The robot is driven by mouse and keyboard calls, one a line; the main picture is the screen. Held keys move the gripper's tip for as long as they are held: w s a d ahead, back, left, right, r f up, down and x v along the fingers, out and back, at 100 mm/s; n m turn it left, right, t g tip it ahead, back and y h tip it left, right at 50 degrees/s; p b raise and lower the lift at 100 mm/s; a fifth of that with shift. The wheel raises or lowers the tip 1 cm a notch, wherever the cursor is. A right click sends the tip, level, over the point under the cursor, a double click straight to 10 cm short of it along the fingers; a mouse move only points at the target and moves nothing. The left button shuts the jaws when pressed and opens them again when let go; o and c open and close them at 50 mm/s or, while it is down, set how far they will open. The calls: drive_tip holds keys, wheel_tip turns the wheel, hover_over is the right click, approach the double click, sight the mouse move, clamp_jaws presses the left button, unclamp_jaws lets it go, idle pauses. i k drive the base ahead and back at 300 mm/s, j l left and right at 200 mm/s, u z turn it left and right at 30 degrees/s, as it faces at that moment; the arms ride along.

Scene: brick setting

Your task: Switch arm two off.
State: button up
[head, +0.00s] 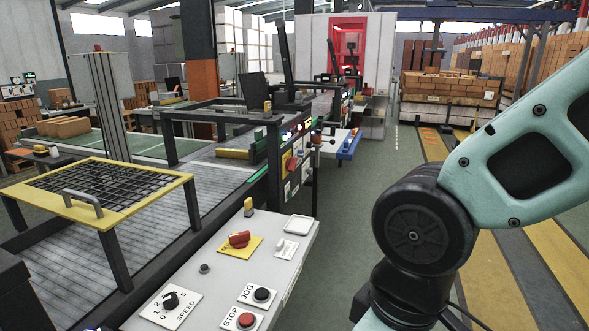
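A grey control desk (215,270) stands in front of me. On it are a red rotary switch (239,239) on a yellow plate, a small switch on a white plate (287,249), and a small dark knob (204,268). It also carries a SPEED dial (170,300), a black JOG button (262,294) and a red STOP button (246,320). Farther back, an upright panel has another red switch (292,163) on yellow, with lit buttons above. I cannot read any label naming arm two. My gripper is out of view; only my arm links show at right.
A blue-edged side shelf (348,145) juts out beyond the panel. Brick stacks (450,87) stand at the back right. The green floor (345,230) right of the desk is clear.

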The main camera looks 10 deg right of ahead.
sight(292, 163)
drive_tip(key=i+l, duration=0.4)
drive_tip(key=i, duration=0.2)
drive_tip(key=i+l, duration=0.4)
drive_tip(key=i, duration=0.15)
drive_tip(key=i+l, duration=0.4)
drive_tip(key=i, duration=0.2)
drive_tip(key=i+l, duration=0.45)
drive_tip(key=i+j+u, duration=0.05)
drive_tip(key=i, duration=0.05)
